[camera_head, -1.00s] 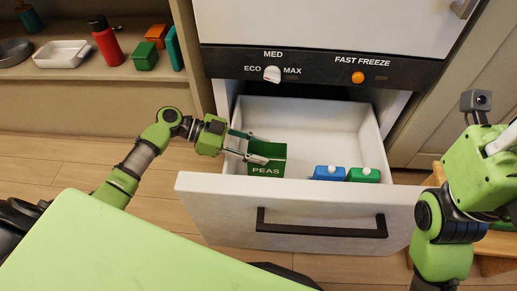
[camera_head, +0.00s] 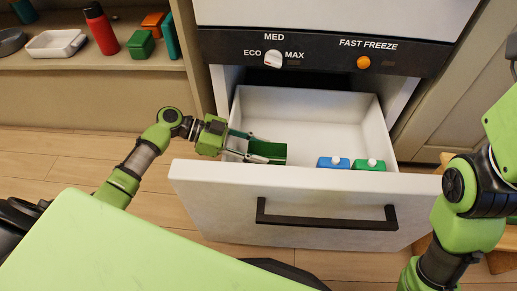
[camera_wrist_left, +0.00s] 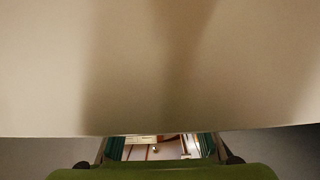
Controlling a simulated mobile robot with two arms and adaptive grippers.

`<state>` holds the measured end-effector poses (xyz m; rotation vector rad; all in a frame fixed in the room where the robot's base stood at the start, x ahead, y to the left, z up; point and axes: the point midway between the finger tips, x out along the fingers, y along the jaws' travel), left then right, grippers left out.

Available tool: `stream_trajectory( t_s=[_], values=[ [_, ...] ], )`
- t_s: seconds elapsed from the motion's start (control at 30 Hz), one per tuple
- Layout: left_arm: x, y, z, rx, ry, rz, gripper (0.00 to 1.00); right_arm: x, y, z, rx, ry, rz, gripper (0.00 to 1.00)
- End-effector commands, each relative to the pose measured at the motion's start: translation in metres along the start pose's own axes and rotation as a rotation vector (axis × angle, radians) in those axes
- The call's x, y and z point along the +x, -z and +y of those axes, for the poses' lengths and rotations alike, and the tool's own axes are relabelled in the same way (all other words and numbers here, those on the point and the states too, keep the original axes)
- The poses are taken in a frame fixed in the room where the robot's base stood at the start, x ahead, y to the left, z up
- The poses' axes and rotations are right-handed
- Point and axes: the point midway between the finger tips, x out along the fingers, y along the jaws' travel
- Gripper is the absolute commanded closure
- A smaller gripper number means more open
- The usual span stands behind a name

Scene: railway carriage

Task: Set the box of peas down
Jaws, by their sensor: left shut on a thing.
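The green box of peas (camera_head: 272,149) is inside the open white freezer drawer (camera_head: 318,104), at its left end. The drawer's front panel hides the lower part of the box and its label. My left gripper (camera_head: 255,150) is shut on the box from the left, reaching over the drawer's left side. I cannot tell whether the box touches the drawer floor. In the left wrist view a pale surface fills most of the picture, with the gripper's fingers (camera_wrist_left: 160,150) low down. My right arm shows at the right edge, but its gripper is out of view.
A blue box (camera_head: 333,162) and a green box (camera_head: 370,164) with white knobs sit to the right in the drawer. Bare drawer space lies between them and the peas. The drawer front has a black handle (camera_head: 326,218). A shelf with a red bottle (camera_head: 102,30) stands at left.

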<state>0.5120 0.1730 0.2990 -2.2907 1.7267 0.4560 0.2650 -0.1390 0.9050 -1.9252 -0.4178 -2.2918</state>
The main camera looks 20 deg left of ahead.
Motion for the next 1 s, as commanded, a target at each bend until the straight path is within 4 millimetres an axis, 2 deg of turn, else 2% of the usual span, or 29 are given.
stream_trajectory(
  t_s=[0.3,0.33,0.4,0.77,0.87,1.0],
  values=[
    [0.002,-0.004,0.0,0.001,0.0,0.002,1.0,-0.002,0.001,-0.001,-0.001,0.004,0.003,0.73],
    [0.002,-0.004,0.0,0.001,0.0,0.002,0.64,0.0,0.002,-0.001,-0.001,0.005,0.008,0.73],
    [0.002,-0.003,0.0,0.001,0.0,0.002,0.46,0.003,0.004,-0.002,-0.002,0.008,0.017,0.73],
    [0.0,-0.004,0.0,-0.001,0.0,-0.001,0.46,0.002,0.002,0.0,-0.002,0.0,0.011,0.73],
    [-0.007,-0.005,0.0,-0.001,0.0,-0.002,0.46,0.002,0.002,0.0,-0.002,0.001,0.011,0.73],
    [-0.032,-0.005,0.0,-0.001,0.001,-0.004,0.46,0.002,0.003,-0.001,-0.002,0.002,0.012,0.73]
  ],
)
